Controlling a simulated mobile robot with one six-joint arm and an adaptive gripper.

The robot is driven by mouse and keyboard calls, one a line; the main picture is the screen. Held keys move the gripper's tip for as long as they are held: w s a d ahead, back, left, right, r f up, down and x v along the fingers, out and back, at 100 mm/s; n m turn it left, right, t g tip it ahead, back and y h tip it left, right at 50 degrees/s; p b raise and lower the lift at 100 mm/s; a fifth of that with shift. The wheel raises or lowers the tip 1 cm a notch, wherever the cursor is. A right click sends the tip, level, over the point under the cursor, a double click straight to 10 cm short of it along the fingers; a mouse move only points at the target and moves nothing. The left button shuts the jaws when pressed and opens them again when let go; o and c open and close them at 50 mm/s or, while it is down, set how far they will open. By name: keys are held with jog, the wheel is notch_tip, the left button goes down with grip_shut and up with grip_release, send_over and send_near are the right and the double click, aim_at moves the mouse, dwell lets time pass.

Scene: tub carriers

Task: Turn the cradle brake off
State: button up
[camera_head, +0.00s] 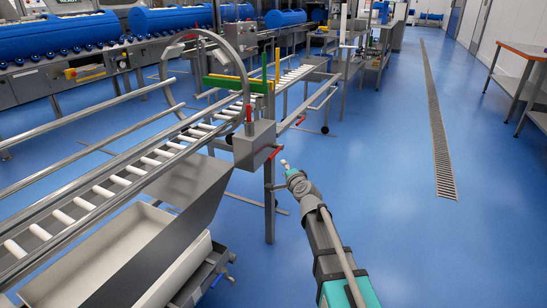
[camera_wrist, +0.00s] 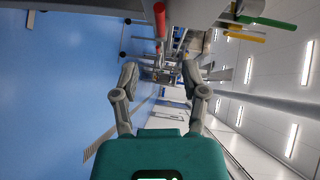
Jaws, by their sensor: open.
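A grey control box (camera_head: 255,146) stands on a post beside the roller track, next to the metal hoop cradle (camera_head: 240,62). One red-handled lever (camera_head: 248,114) points up from its top. Another red-handled lever (camera_head: 275,152) sticks out at its right side. Which one is the cradle brake I cannot tell. My gripper (camera_head: 284,162) is just right of the box, close to the side lever but apparently apart from it. In the wrist view my gripper (camera_wrist: 160,78) is open and empty between its fingers. A red handle (camera_wrist: 160,20) shows above the fingers there.
The roller track (camera_head: 135,170) runs along the left, with a grey tray (camera_head: 135,235) below it. A green bracket with yellow posts (camera_head: 235,84) stands behind the box. Blue floor (camera_head: 370,150) is free to the right, up to a long drain (camera_head: 437,130) and a table (camera_head: 525,51).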

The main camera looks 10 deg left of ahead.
aim_at(274, 154)
jog(key=b+x, duration=0.1)
jog(key=x, duration=1.2)
jog(key=shift+w+a+b, duration=0.2)
jog(key=shift+w+b, duration=0.05)
jog(key=shift+b, duration=0.15)
grip_shut()
jog(key=shift+d, duration=0.2)
